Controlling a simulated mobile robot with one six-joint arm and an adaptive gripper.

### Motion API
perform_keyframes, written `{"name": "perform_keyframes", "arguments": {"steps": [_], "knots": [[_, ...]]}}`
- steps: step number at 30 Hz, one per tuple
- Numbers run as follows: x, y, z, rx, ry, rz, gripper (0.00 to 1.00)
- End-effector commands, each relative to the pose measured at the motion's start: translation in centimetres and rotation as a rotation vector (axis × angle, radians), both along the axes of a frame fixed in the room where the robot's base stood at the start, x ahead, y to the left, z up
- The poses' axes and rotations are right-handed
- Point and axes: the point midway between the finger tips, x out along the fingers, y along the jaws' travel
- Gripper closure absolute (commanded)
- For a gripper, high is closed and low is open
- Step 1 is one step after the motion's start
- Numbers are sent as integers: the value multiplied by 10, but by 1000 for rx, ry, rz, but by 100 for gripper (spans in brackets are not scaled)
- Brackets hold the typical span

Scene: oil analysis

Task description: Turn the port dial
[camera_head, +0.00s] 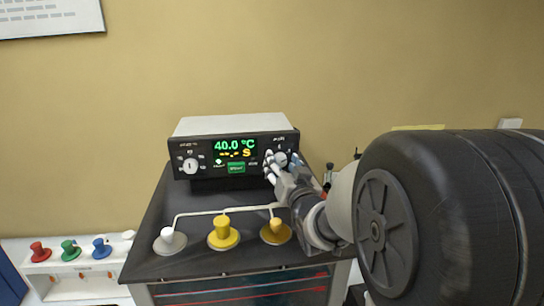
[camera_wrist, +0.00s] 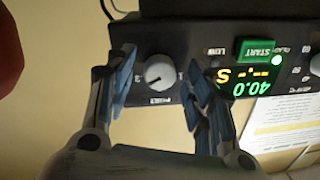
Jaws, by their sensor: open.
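The port dial (camera_wrist: 160,72) is a round white knob with a pointer mark, on the black front panel of the instrument (camera_head: 235,127). Its label reads upside down in the wrist view. In the head view the dial (camera_head: 281,158) is at the panel's right end, partly hidden by my gripper (camera_head: 280,167). In the wrist view my gripper (camera_wrist: 160,88) is open, with one finger on each side of the dial. A gap shows between the knob and both fingers, so I see no contact.
The display (camera_head: 235,147) reads 40.0 °C above a green START button (camera_head: 236,168). Another white dial (camera_head: 190,166) is at the panel's left. White, yellow and amber-topped fittings (camera_head: 223,233) stand in front on the dark bench top. A white rack (camera_head: 75,280) holds colored pieces at left.

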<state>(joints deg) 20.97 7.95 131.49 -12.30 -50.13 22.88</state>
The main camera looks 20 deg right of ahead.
Motion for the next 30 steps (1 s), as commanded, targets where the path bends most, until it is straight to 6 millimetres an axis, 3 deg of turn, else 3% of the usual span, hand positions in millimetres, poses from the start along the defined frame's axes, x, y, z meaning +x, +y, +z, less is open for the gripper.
{"name": "perform_keyframes", "arguments": {"steps": [10,30], "knots": [[-1,0,0,0,0,0,52],[-1,0,0,0,0,-1,96]]}}
